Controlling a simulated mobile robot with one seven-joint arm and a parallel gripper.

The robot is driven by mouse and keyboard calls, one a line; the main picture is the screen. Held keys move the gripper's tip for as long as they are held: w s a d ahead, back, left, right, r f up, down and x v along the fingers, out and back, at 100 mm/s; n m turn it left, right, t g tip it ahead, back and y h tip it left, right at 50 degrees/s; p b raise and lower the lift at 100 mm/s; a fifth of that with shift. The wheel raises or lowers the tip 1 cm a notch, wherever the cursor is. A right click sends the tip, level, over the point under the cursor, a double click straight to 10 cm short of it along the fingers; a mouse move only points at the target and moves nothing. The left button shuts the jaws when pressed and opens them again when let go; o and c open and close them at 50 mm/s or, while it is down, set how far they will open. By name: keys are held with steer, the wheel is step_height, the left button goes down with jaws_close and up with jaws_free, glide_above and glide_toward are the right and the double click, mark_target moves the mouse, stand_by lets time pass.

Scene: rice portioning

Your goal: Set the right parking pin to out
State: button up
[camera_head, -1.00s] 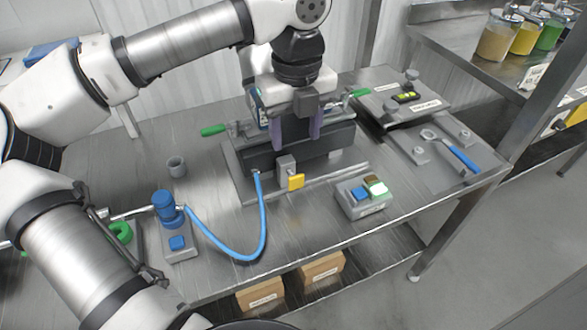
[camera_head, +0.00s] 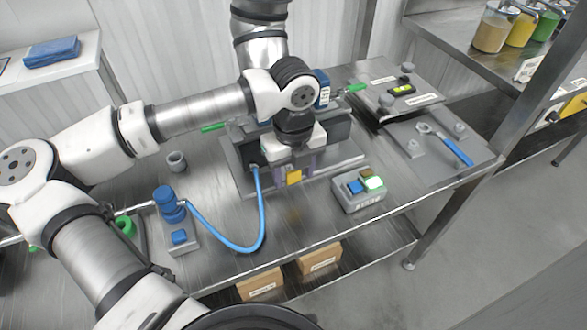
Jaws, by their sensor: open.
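My gripper (camera_head: 292,171) is open, pointing down over the front of the dark machine block on the table. Its purple fingers are on either side of a yellow tab (camera_head: 294,177), which shows between them; I cannot tell whether they touch it. A green-handled rod (camera_head: 355,88) sticks out at the machine's right end, and another green handle (camera_head: 212,128) sticks out at its left end. Neither is in my gripper. No readable label tells me which part is the right parking pin, and my wrist hides much of the machine's middle.
A blue hose (camera_head: 259,215) runs from the machine's front to a blue pump (camera_head: 166,204). A button box (camera_head: 350,199) with a lit green button stands at the front right. A blue-handled wrench (camera_head: 457,152) lies on a plate farther right. A small grey cup (camera_head: 177,162) stands left.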

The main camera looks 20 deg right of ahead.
jaws_close()
steer(key=shift+s+f+b, duration=0.1)
steer(key=shift+s+b, duration=0.25)
steer(key=shift+s+d+b, duration=0.1)
steer(key=shift+s+b, duration=0.75)
steer(key=shift+s, duration=0.8)
steer(key=shift+c, duration=0.3)
jaws_free()
steer(key=shift+s, duration=0.1)
steer(key=shift+o, duration=0.3)
steer(key=shift+r, duration=0.2)
step_height(320, 180, up, 14)
steer(key=b, duration=0.2)
steer(key=shift+f, duration=0.15)
